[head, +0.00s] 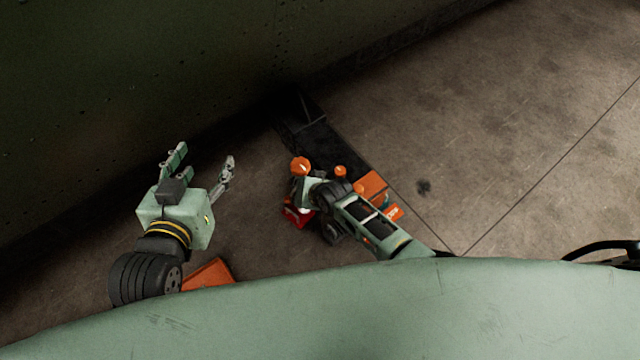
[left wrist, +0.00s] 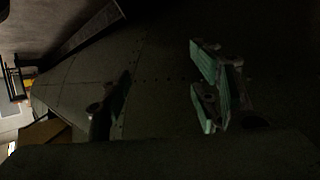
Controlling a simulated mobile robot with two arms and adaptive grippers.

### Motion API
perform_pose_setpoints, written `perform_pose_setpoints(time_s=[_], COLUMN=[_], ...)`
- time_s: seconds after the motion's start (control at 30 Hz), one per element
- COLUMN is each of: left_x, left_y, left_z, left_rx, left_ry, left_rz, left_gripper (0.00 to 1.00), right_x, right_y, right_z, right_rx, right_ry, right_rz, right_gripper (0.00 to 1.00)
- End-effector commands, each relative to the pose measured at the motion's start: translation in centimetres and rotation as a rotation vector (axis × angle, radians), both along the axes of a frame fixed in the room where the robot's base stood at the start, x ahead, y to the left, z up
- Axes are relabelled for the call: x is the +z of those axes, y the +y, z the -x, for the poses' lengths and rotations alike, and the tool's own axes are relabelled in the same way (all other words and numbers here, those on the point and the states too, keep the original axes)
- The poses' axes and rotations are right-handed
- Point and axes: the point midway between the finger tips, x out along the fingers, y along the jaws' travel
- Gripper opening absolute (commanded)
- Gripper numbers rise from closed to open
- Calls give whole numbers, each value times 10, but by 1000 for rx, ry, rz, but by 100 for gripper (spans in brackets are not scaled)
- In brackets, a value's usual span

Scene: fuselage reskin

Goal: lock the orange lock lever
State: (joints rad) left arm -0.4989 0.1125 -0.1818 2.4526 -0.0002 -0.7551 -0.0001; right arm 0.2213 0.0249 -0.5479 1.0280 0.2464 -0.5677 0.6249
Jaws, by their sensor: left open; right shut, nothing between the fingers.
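My left gripper (head: 205,162) is open and empty at the left of the head view, its fingers pointing up the picture and spread apart. Its fingers also show, widely apart, in the dark left wrist view (left wrist: 160,97). My right gripper (head: 303,190) is low in the middle of the head view, shut and small, partly hidden by its own arm. A rounded orange piece (head: 300,165) shows just above it, and a smaller orange piece (head: 340,171) to its right. I cannot tell which orange piece is the lock lever, or whether the gripper touches one.
A large dark green riveted panel (head: 130,80) fills the upper left; it also spans the left wrist view (left wrist: 150,60). A dark beam (head: 318,140) lies along the floor. Orange boxes (head: 371,185) lie beside my right arm. Bare concrete floor (head: 500,120) is open at right.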

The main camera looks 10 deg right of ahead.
Motion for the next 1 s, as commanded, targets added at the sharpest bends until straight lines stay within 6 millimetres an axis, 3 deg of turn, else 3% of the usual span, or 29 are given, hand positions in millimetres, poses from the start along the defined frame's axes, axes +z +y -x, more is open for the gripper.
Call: perform_pose_setpoints(time_s=[0.37,1.0], left_x=[-26,-34], left_y=[9,11], left_z=[18,24], left_rx=[11,14], left_ry=[142,186], left_rz=[-34,-44], left_gripper=[57,57], right_x=[1,1], right_y=[11,17], right_z=[-3,-7], right_rx=[0,0], right_ry=[1,0], right_rz=[-2,-2], right_gripper=[0,0])
